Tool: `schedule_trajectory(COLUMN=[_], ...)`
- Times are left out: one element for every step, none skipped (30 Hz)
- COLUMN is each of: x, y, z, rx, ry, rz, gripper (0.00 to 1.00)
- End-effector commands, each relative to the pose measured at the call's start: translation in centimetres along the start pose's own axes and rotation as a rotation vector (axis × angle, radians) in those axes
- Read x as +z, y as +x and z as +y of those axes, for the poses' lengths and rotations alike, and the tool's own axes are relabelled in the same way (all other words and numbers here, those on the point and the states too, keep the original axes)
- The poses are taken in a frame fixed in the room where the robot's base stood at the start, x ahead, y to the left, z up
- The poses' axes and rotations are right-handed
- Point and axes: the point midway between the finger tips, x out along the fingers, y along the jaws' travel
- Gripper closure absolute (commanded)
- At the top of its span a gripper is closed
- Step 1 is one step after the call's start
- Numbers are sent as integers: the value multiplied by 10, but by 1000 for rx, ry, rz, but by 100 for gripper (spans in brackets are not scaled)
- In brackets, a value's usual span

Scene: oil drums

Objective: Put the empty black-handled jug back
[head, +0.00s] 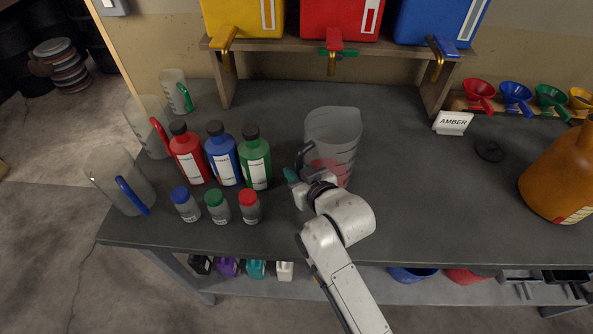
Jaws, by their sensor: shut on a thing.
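The clear black-handled jug (341,128) is at the middle of the bench, upright, in front of the shelf of containers. Its dark handle (302,153) is on its left side. My gripper (304,172) is shut on the jug at this handle side; the fingertips are partly hidden. A reddish patch shows in the jug's lower part; I cannot tell if it is liquid. I cannot tell if the jug's base touches the bench. Other clear jugs stand at left: a blue-handled one (108,181), a red-handled one (146,122) and a green-handled one (175,86).
Red (190,160), blue (223,162) and green (255,167) bottles with small jars (217,208) stand close left of my gripper. The shelf (290,45) holds coloured containers with taps. An amber bottle (553,185), AMBER sign (453,123) and funnels (516,94) are at right.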

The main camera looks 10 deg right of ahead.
Motion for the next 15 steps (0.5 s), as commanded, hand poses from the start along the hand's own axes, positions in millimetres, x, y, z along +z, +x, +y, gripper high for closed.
schedule_trajectory(x=[-1,0,0,1,2,4,3,3,3,3,3,3,3,3,3], y=[0,0,0,1,1,2,1,1,1,1,1,1,1,1,1], z=[0,0,0,0,0,0,0,0,0,0,0,0,0,0,0], rx=[0,0,0,0,0,0,0,0,0,0,0,0,0,0,0], ry=[-1,-1,-1,-1,-1,-1,0,0,0,0,0,0,0,0,0], rz=[1,1,1,1,1,1,0,-1,-1,-1,-1,-1,-1,-1,-1], gripper=[100,100,100,100,100,100,75,72,69,66,63,59,56,53,53])
